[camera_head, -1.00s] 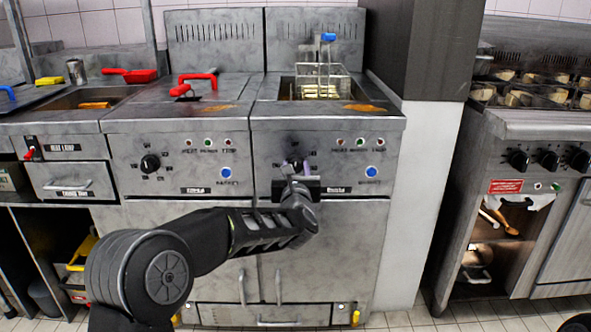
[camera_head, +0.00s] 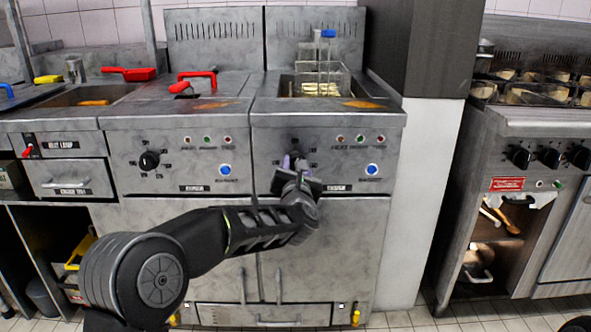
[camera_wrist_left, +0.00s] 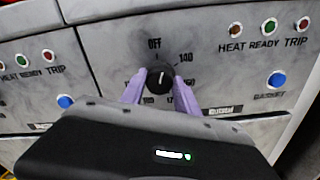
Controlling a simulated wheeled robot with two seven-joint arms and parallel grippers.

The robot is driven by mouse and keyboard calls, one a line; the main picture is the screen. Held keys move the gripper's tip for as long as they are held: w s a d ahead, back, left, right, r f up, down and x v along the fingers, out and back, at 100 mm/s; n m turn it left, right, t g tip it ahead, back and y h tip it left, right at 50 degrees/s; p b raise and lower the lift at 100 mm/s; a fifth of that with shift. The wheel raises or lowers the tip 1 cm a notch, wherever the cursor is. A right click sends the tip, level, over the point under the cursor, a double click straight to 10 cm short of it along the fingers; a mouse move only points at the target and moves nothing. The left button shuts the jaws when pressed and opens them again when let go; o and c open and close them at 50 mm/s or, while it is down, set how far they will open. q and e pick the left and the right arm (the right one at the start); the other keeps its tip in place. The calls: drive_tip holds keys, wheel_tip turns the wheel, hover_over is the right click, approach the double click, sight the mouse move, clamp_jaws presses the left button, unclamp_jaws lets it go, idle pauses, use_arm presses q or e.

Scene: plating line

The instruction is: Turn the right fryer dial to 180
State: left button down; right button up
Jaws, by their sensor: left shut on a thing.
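The right fryer dial (camera_wrist_left: 159,82) is a round black knob on the right fryer's grey front panel. In the wrist view, OFF is above it and 140 at its upper right; lower marks are partly covered or too small to read surely. My left gripper (camera_wrist_left: 158,84) has its two purple fingers shut on the dial, one on each side. In the head view my left gripper (camera_head: 294,164) covers much of the dial, and its body is tilted. The dial's exact setting cannot be read. My right gripper is out of view.
The left fryer's dial (camera_head: 148,161) is on the neighbouring panel. Blue basket buttons (camera_head: 372,169) and small lamps sit right of each dial. A wire basket with a blue handle (camera_head: 328,34) stands in the right fryer. A stove (camera_head: 540,125) is at the right.

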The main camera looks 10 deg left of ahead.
use_arm(q)
drive_tip(key=shift+a+f+n+p, duration=0.15)
drive_tip(key=shift+n+p, duration=2.25)
drive_tip(key=shift+n, duration=3.3)
drive_tip(key=shift+d+f+n+p, duration=0.15)
drive_tip(key=shift+n+p, duration=2.2)
drive_tip(key=shift+n, duration=3.35)
drive_tip(key=shift+a+f+n+p, duration=0.15)
drive_tip(key=shift+n+p, duration=2.25)
drive_tip(key=shift+n, duration=3.3)
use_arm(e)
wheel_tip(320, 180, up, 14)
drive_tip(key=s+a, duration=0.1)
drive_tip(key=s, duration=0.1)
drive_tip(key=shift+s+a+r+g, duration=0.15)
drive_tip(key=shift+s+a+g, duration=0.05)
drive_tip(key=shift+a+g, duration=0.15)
use_arm(q)
drive_tip(key=c, duration=0.9)
unclamp_jaws()
